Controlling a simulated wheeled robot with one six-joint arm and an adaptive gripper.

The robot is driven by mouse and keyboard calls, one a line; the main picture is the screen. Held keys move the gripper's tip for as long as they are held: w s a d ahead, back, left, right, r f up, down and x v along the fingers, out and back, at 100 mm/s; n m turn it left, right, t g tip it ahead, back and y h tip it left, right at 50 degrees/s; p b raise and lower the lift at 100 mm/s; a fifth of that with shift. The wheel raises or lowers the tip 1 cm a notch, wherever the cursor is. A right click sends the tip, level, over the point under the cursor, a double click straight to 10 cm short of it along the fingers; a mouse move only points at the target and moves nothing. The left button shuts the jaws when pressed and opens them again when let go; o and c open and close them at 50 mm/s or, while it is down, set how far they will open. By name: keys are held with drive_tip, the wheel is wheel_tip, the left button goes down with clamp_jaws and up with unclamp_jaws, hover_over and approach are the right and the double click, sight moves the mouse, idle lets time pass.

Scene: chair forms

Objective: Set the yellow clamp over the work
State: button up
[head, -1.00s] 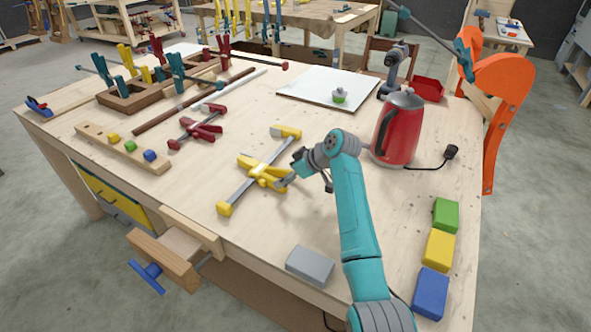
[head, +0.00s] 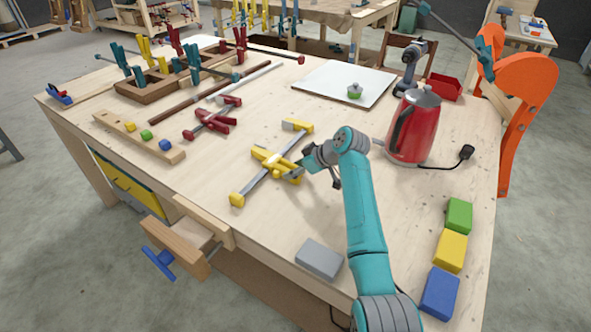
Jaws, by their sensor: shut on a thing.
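The yellow clamp (head: 263,173) has a grey bar and yellow ends and lies slantwise just over or on the bench top; I cannot tell if it touches the wood. My gripper (head: 304,169) is shut on its yellow middle part from the right, and the fingertips are partly hidden. At the back left, a brown wooden frame (head: 143,94) carries several upright teal, yellow and red clamps. An orange curved form (head: 523,80) with a teal bar clamp (head: 455,34) stands at the right. I cannot tell which of these is the work.
A red clamp (head: 212,118), a dark rod (head: 181,102) and a peg board (head: 137,137) lie left. A red kettle (head: 413,127), a white board (head: 333,84) and a drill (head: 409,68) are behind. A grey block (head: 319,259) and coloured blocks (head: 450,250) lie in front.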

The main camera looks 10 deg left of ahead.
drive_tip(key=shift+f, duration=0.1)
drive_tip(key=shift+r, duration=2.5)
